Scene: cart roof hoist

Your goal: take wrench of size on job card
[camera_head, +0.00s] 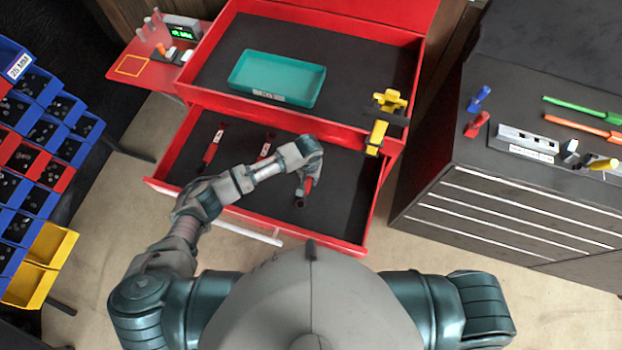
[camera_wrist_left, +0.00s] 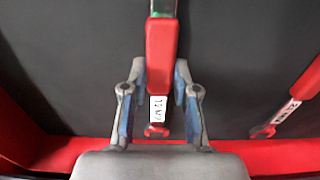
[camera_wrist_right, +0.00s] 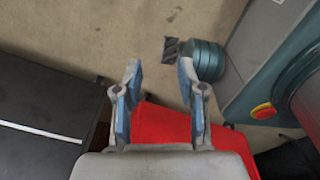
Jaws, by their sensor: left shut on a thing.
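A red-handled wrench (camera_head: 300,202) lies in the open lower drawer (camera_head: 340,212) of the red cart. My left gripper (camera_head: 306,180) is shut on this wrench; in the left wrist view its fingers (camera_wrist_left: 160,105) sit on either side of the red handle (camera_wrist_left: 162,55), by a white size label too small to read surely. Two more red wrenches, one at the left (camera_head: 211,148) and one in the middle (camera_head: 266,148), lie in the same drawer. My right gripper (camera_wrist_right: 160,105) is open and empty above the floor. I cannot make out a readable job card.
A side shelf (camera_head: 132,67) carries a green-lit display (camera_head: 182,29). Blue and red parts bins (camera_head: 40,130) stand left. A dark cabinet (camera_head: 500,185) with tools on top stands right.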

